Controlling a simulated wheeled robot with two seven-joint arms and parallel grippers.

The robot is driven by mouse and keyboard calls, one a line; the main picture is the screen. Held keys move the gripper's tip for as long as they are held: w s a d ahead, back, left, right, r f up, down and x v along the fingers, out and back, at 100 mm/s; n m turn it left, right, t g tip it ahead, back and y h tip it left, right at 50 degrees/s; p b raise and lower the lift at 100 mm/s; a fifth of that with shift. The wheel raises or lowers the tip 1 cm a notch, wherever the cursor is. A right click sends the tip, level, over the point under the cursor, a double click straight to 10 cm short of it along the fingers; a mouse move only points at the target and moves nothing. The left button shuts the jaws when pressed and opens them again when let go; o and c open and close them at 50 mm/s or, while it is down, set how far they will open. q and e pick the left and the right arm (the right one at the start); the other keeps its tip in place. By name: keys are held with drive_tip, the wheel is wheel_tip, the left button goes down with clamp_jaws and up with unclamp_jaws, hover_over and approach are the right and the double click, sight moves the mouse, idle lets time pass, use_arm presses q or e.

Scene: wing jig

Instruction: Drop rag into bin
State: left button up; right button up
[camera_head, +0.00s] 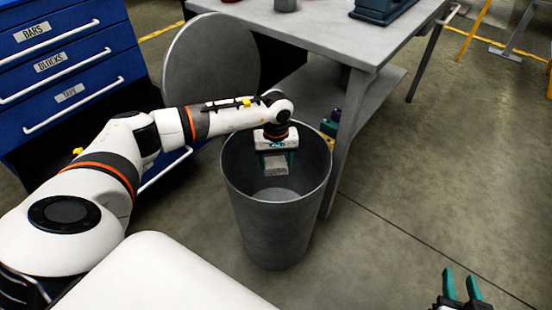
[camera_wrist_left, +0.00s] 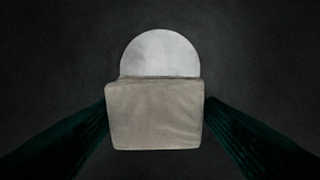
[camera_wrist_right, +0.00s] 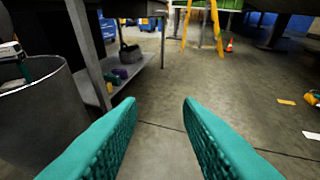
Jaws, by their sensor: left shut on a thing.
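The grey bin (camera_head: 272,222) stands on the floor beside the table, with its round lid tilted up behind it. My left gripper (camera_head: 275,167) is inside the mouth of the bin, pointing down, shut on the beige rag (camera_head: 276,165). In the left wrist view the rag (camera_wrist_left: 154,115) sits between the green fingers, above the pale round bin floor (camera_wrist_left: 160,53). My right gripper (camera_head: 461,285) is open and empty at the lower right, away from the bin. In the right wrist view the bin (camera_wrist_right: 38,120) shows at the left edge.
The round lid (camera_head: 211,68) stands between the blue drawer cabinet (camera_head: 65,70) and the bin. The grey table (camera_head: 345,32) is right behind the bin, its leg (camera_head: 346,140) close to the rim. The floor (camera_head: 430,170) at the right is clear.

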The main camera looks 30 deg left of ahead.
use_arm(q)
wheel_tip(320, 180, down, 2)
drive_tip(key=shift+f+b, duration=0.25)
drive_tip(key=shift+b, duration=0.55)
wheel_tip(320, 180, down, 2)
drive_tip(key=shift+f+b, duration=0.15)
drive_tip(key=shift+b, duration=0.6)
drive_tip(key=shift+f, duration=0.2)
use_arm(e)
wheel_tip(320, 180, up, 13)
drive_tip(key=a+t+y, duration=0.2)
drive_tip(key=t+y, duration=0.1)
drive_tip(key=t, duration=0.6)
drive_tip(key=shift+t, duration=0.3)
drive_tip(key=shift+f, duration=0.1)
use_arm(q)
drive_tip(key=o, duration=1)
drive_tip(key=shift+o, duration=0.2)
